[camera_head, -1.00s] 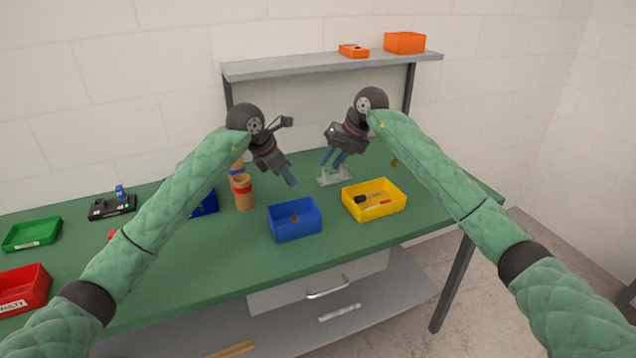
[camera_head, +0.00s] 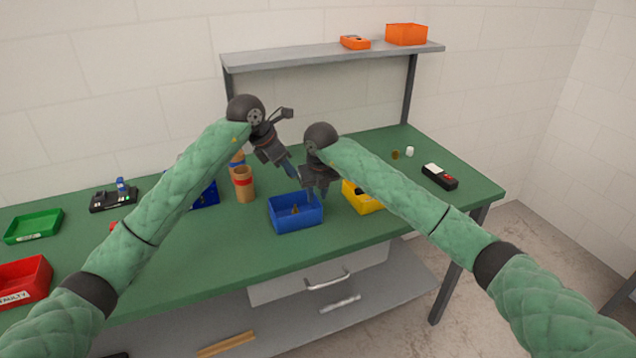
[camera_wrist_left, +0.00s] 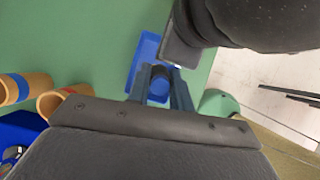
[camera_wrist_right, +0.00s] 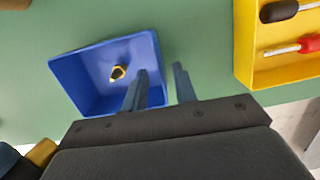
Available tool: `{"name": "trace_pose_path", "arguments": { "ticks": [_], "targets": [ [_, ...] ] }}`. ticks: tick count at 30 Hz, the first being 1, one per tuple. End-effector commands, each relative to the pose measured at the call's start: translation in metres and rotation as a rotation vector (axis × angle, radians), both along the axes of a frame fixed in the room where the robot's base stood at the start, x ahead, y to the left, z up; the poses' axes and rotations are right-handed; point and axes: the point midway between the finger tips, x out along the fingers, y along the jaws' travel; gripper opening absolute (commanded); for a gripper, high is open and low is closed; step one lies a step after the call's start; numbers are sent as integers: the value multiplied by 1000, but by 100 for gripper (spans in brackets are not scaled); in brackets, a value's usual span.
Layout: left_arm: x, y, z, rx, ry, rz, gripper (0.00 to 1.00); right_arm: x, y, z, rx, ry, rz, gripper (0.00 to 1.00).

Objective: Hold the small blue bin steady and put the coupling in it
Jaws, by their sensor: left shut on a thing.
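The small blue bin (camera_head: 283,221) stands on the green table, with a small brass-and-dark piece (camera_wrist_right: 118,72) lying inside it. My right gripper (camera_wrist_right: 160,69) is open at the bin's right wall, one finger over the inside and the other beyond the wall. In the head view the right gripper (camera_head: 313,194) partly covers the bin's right end. My left gripper (camera_head: 290,170) is above and behind the bin, shut on a short dark piece (camera_wrist_left: 160,73), which looks like the coupling. In the left wrist view the blue bin (camera_wrist_left: 146,50) shows below those fingers.
The yellow bin (camera_head: 362,205) with tools stands right of the blue bin, partly hidden by my right arm. A cardboard tube (camera_head: 243,186) stands to the left. A black device (camera_head: 440,177) lies at right. The table's front strip is clear.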

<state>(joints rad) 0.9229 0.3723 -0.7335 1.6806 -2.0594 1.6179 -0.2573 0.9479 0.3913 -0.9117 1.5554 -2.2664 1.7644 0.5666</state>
Motion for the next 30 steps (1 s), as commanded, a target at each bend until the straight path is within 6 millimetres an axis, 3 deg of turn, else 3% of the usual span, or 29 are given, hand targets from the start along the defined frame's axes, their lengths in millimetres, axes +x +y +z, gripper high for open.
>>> {"name": "trace_pose_path", "arguments": {
  "ticks": [3, 9, 22, 27, 30],
  "targets": [
    [0, 0, 0, 0, 0, 0, 0, 2, 1, -19, 1, 2, 0, 28],
    [0, 0, 0, 0, 0, 0, 0, 6, 1, -38, 2, 2, -1, 28],
    [0, 0, 0, 0, 0, 0, 0, 7, 2, -46, 1, 0, 0, 28],
    [0, 0, 0, 0, 0, 0, 0, 7, 2, -46, 1, 0, 0, 0],
    [0, 0, 0, 0, 0, 0, 0, 7, 2, -46, 1, 0, 0, 0]
  ]
}}
